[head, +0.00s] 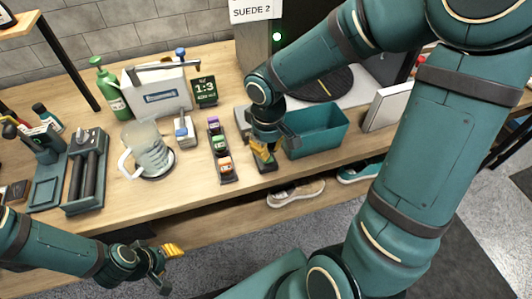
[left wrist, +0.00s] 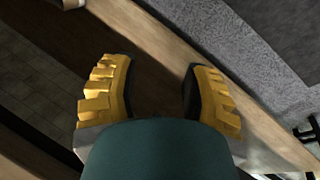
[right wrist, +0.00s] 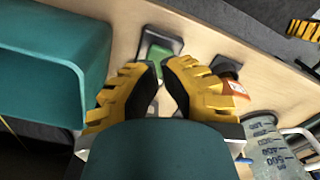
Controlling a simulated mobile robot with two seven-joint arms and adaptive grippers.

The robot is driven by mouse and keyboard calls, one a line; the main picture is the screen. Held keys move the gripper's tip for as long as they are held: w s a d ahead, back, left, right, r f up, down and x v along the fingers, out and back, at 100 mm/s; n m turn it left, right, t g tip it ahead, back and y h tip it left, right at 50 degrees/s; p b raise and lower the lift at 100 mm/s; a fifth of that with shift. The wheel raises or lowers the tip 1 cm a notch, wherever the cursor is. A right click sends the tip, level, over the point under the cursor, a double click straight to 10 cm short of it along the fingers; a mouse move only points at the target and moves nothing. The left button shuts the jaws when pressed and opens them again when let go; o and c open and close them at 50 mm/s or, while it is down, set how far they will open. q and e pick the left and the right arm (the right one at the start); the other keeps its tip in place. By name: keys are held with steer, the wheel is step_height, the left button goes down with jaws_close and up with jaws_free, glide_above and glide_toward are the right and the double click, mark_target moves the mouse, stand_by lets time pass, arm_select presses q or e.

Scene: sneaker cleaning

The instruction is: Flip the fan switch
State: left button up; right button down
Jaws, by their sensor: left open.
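A small dark unit with a green top (head: 263,166), which looks like the fan switch, sits near the table's front edge. In the right wrist view its green face (right wrist: 158,54) shows on a grey base just beyond my fingertips. My right gripper (head: 264,152) points down over it, its fingers (right wrist: 162,76) nearly together with a narrow gap. I cannot tell whether they touch the switch. My left gripper (head: 174,250) is open and empty in front of the table, well away from it; its spread fingers (left wrist: 158,95) show in the left wrist view.
A teal bin (head: 318,132) stands close right of my right gripper. Further left are a measuring jug (head: 146,150) and a tool tray (head: 85,185). Sneakers (head: 296,194) lie below the tabletop.

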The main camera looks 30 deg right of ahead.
steer(key=shift+f+b, duration=0.5)
steer(key=shift+f, duration=0.75)
stand_by(0.5)
steer(key=shift+f, duration=0.5)
stand_by(0.3)
steer(key=shift+r, duration=0.1)
steer(key=shift+r+p, duration=2.9)
steer(key=shift+r, duration=0.55)
steer(key=shift+f, duration=0.1)
